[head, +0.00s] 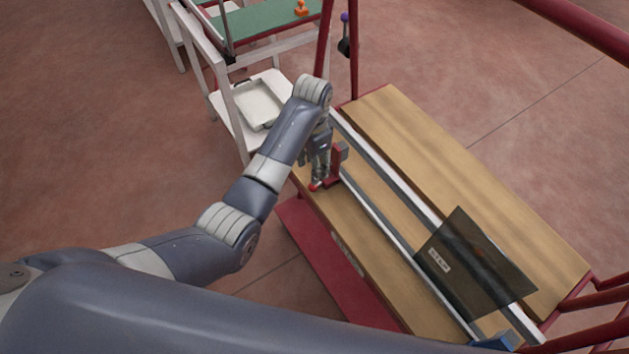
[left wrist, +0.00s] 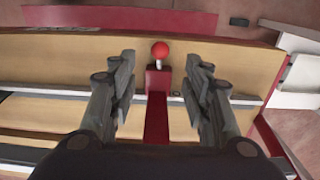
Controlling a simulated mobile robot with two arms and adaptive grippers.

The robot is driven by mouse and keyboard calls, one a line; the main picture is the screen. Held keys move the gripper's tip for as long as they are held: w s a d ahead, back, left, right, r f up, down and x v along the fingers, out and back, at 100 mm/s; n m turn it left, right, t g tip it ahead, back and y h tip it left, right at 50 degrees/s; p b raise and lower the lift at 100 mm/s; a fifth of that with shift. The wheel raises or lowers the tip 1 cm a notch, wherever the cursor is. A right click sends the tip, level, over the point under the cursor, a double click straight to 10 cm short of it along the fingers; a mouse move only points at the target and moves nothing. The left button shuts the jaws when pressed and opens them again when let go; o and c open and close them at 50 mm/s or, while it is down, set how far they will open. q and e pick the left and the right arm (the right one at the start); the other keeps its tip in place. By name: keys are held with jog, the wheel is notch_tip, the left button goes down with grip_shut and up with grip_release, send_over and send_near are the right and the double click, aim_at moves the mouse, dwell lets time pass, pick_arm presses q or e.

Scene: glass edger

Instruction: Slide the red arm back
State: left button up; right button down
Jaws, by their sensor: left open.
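The red arm (head: 335,168) stands on the rail near the left end of the wooden bench (head: 375,112). It ends in a round red knob (head: 313,187). In the left wrist view the red arm (left wrist: 157,118) lies between my fingers, with its knob (left wrist: 159,50) just past the fingertips. My left gripper (left wrist: 159,72) is open, one finger on each side of the arm, with gaps on both sides. In the head view my left gripper (head: 318,180) is over the knob end. My right gripper is not in view.
A dark glass sheet (head: 476,264) lies across the rails (head: 390,215) at the lower right. A white cart (head: 215,85) with a tray (head: 260,104) and green top stands behind left. Red posts (head: 324,40) rise at the bench's far end.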

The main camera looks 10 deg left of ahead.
pick_arm(q)
notch_tip(320, 180, down, 9)
jog(key=shift+b, duration=0.45)
grip_shut()
